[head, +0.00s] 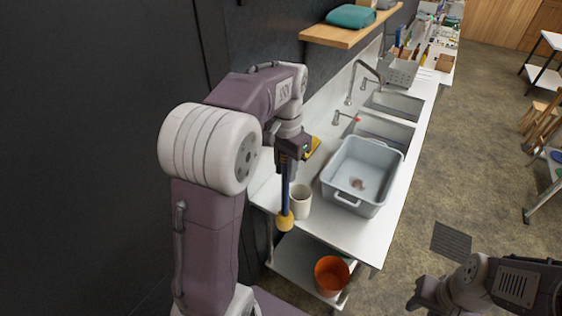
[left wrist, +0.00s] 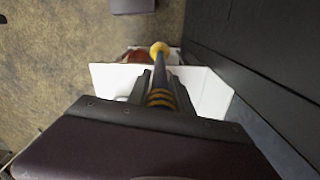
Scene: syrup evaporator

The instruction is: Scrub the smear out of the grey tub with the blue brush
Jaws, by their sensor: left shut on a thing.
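My left gripper (head: 290,152) is shut on the blue brush (head: 285,190), which hangs down with its yellow end (head: 285,222) lowest, in front of the counter's near left edge. In the left wrist view the brush (left wrist: 160,70) runs out between the two fingers, yellow end far. The grey tub (head: 345,199) stands on the counter to the right of the brush, apart from it. A brownish smear (head: 357,184) shows on the tub's floor. My right gripper (head: 426,294) is at the lower right, dark and partly seen; its jaws cannot be made out.
A white mug (head: 300,201) stands on the counter between brush and tub. Behind the tub are a sink (head: 384,131) and a faucet (head: 352,87). A wooden shelf (head: 345,36) juts out above. An orange bucket (head: 331,274) sits on the lower shelf.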

